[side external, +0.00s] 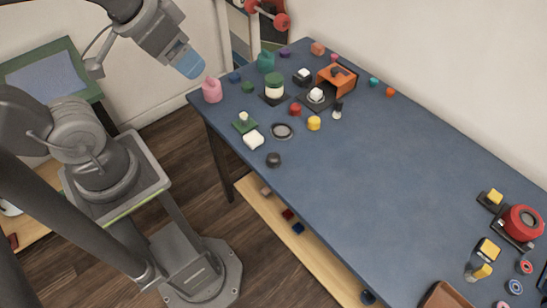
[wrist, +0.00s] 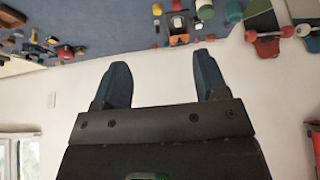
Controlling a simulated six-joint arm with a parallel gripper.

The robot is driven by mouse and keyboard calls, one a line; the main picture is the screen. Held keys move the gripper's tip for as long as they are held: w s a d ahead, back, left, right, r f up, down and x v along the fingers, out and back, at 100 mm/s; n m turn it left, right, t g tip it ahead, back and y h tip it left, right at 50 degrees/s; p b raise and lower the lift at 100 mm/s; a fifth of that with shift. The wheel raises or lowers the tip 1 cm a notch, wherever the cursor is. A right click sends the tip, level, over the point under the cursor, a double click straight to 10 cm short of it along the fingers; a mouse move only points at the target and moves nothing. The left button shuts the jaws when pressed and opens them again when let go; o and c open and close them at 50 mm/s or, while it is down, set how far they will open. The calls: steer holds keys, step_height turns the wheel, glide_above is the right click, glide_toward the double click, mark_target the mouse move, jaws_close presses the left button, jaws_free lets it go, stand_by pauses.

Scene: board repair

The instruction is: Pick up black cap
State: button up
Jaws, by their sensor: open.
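A small dark round piece (side external: 274,159), which looks like the black cap, lies near the left edge of the blue table. My gripper (side external: 190,66) is raised beyond the table's far left corner, well apart from the cap. In the wrist view my gripper (wrist: 164,66) shows two blue fingers spread apart with nothing between them. The wrist camera faces mostly the pale wall, with the table upside down at the top. I cannot pick out the cap there.
Near the cap are a white block (side external: 253,139), a grey ring (side external: 282,131) and a yellow piece (side external: 314,124). A pink bottle (side external: 212,92) stands at the corner, and an orange holder (side external: 338,80) farther back. The middle of the blue table (side external: 400,165) is clear.

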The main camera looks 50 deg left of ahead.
steer(key=n+g+y, duration=0.1)
steer(key=n+g, duration=0.4)
steer(key=n, duration=0.9)
glide_above(274, 156)
steer(key=f, duration=2.8)
steer(key=shift+s+f, duration=0.2)
steer(key=shift+f, duration=0.05)
steer(key=shift+w+f, duration=0.15)
steer(key=shift+f, duration=2.85)
